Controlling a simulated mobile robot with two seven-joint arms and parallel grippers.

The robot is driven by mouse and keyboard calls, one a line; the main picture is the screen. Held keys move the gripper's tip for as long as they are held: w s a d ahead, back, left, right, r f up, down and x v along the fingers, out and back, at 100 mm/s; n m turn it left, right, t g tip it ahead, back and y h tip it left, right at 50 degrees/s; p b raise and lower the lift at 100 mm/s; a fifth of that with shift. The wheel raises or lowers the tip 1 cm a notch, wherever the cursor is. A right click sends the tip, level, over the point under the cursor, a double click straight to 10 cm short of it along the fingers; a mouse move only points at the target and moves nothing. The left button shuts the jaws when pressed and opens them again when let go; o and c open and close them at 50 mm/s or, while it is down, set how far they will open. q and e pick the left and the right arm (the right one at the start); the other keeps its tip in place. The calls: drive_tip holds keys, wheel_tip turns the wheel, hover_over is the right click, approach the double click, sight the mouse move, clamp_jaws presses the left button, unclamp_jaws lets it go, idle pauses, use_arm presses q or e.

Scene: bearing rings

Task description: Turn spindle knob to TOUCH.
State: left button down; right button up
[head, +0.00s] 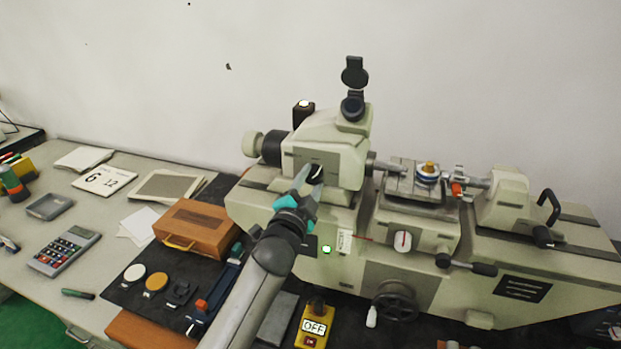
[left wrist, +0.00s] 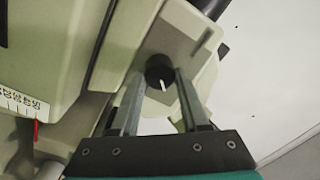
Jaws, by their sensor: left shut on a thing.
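The spindle knob is a small black round knob (head: 316,171) on the front of the pale machine's upper head block. In the left wrist view the black knob (left wrist: 158,68) carries a short white pointer line, directed toward my gripper's palm and slightly right. My left gripper (head: 308,183) has reached the knob from the front. In the left wrist view its two grey fingers (left wrist: 161,80) lie on either side of the knob, shut on it. I cannot read a TOUCH label in either view. My right gripper is not in view.
The measuring machine (head: 400,262) fills the middle and right, with an eyepiece (head: 353,106) above the knob. A handwheel (head: 396,301) and a yellow OFF box (head: 313,325) are in front. A wooden case (head: 192,227) and calculator (head: 64,250) lie left.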

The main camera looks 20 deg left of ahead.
use_arm(q)
drive_tip(key=m, duration=0.4)
drive_tip(key=shift+m, duration=0.4)
drive_tip(key=shift+f+m, duration=0.1)
drive_tip(key=shift+m, duration=2.4)
drive_tip(key=shift+p, duration=0.3)
drive_tip(key=shift+c, duration=2)
unclamp_jaws()
drive_tip(key=shift+s+f, duration=0.15)
drive_tip(key=shift+s, duration=0.5)
drive_tip(key=s+b, duration=0.1)
drive_tip(key=s, duration=1.3)
drive_tip(key=shift+a+b, duration=0.3)
drive_tip(key=shift+b, duration=0.05)
drive_tip(key=shift+f, duration=0.15)
